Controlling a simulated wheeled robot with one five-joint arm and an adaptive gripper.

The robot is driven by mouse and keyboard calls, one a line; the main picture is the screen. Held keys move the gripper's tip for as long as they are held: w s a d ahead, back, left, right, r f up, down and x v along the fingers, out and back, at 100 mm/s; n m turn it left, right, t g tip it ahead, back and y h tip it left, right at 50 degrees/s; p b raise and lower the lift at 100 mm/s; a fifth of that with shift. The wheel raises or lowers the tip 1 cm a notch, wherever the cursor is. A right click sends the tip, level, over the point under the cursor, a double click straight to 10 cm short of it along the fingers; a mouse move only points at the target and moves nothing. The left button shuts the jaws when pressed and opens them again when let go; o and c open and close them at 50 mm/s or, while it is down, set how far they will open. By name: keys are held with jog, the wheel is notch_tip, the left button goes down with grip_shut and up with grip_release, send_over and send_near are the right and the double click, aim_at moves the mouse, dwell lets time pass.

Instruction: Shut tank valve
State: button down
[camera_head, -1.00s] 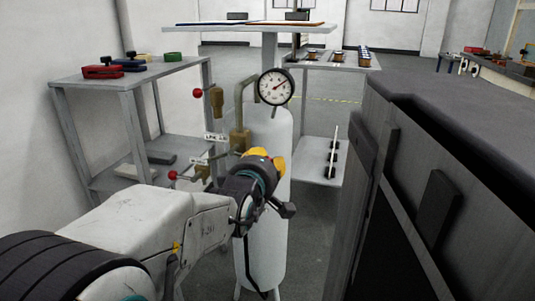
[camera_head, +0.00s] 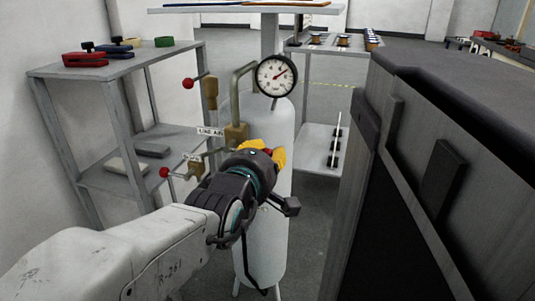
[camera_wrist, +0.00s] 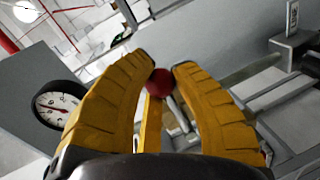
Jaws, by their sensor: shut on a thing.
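The white gas tank (camera_head: 268,220) stands upright in front of me. A round dial gauge (camera_head: 276,75) and brass fittings (camera_head: 236,134) are at its top. My gripper (camera_head: 267,151), with yellow fingers, is in front of the tank's upper part, below the gauge. It is shut on a red ball knob (camera_wrist: 160,82), which shows between the fingertips in the wrist view. The gauge also shows there, at the left (camera_wrist: 58,104). The valve body behind the knob is mostly hidden by my gripper in the head view.
Two other red-knobbed levers, an upper one (camera_head: 188,84) and a lower one (camera_head: 164,172), stand left of the tank near small labels. A grey shelf (camera_head: 110,67) with clamps is at the left. A large dark cabinet (camera_head: 440,130) closes off the right side.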

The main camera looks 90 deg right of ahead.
jog(key=c, duration=1)
grip_release()
jog(key=shift+r, duration=0.1)
jog(key=shift+v, duration=6)
